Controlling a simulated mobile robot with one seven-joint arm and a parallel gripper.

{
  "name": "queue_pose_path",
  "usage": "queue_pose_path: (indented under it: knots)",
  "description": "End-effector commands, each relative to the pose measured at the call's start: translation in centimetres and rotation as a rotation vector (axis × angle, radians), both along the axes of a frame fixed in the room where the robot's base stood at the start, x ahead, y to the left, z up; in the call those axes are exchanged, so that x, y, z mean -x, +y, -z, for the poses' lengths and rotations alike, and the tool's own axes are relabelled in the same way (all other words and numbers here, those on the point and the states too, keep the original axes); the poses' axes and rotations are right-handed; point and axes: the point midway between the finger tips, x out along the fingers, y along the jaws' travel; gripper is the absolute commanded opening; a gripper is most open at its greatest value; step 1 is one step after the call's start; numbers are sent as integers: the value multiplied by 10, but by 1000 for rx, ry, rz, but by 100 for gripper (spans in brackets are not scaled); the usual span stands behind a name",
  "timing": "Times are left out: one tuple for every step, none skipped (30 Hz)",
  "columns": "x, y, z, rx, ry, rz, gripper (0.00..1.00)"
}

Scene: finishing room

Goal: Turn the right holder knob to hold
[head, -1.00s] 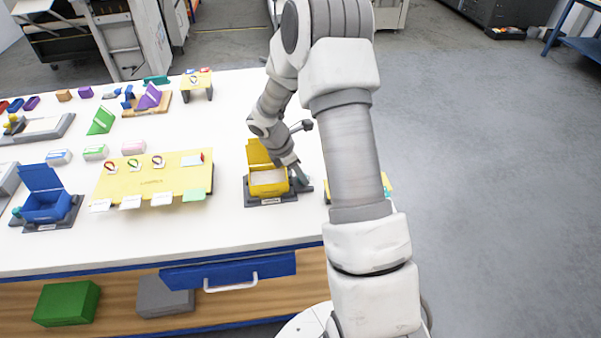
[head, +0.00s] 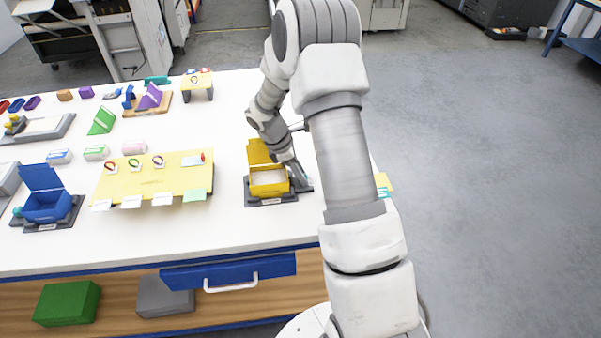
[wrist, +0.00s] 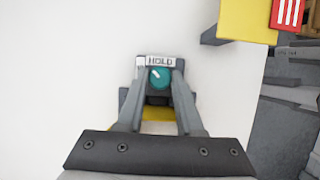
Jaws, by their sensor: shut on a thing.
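The right holder (head: 290,196) is a dark grey base bearing a yellow box (head: 268,184) with its lid open. Its teal knob (wrist: 159,78) shows in the wrist view, with a short white mark pointing to the upper left. A white label reading HOLD (wrist: 160,61) sits just above the knob. My gripper (wrist: 159,73) is shut on the knob, one finger on each side of it. In the head view my gripper (head: 303,178) is at the right side of the yellow box, and the knob is hidden there.
A blue box (head: 46,205) with a raised lid stands in another holder at the left. A yellow board (head: 150,183) with rings and cards lies between the two boxes. A yellow piece with a red striped label (wrist: 243,20) shows at the wrist view's upper right.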

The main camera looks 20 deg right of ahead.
Motion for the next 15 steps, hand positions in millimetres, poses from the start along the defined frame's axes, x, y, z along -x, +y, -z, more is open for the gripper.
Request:
queue_pose_path:
  knots:
    - [-1, 0, -1, 1, -2, -1, 39]
    - [-1, 0, -1, 1, -2, -1, 44]
    - [-1, 0, -1, 1, -2, -1, 48]
    - [-1, 0, -1, 1, -2, -1, 48]
    - [-1, 0, -1, 1, -2, -1, 48]
    - [-1, 0, -1, 1, -2, -1, 48]
    - [0, 0, -1, 0, -1, -2, 48]
    - [0, 0, 0, 0, -1, -1, 48]
    - [0, 0, 0, 0, -1, -1, 48]
    - [0, 0, 0, 0, -1, -1, 48]
    - [0, 0, -1, 0, -1, -1, 48]
    - [-1, 0, -2, 0, -1, -2, 48]
    - [-1, 1, -3, 0, -1, -2, 48]
    - [-1, 2, -5, 1, -2, -2, 48]
    - [-2, 3, -8, 1, -2, -2, 48]
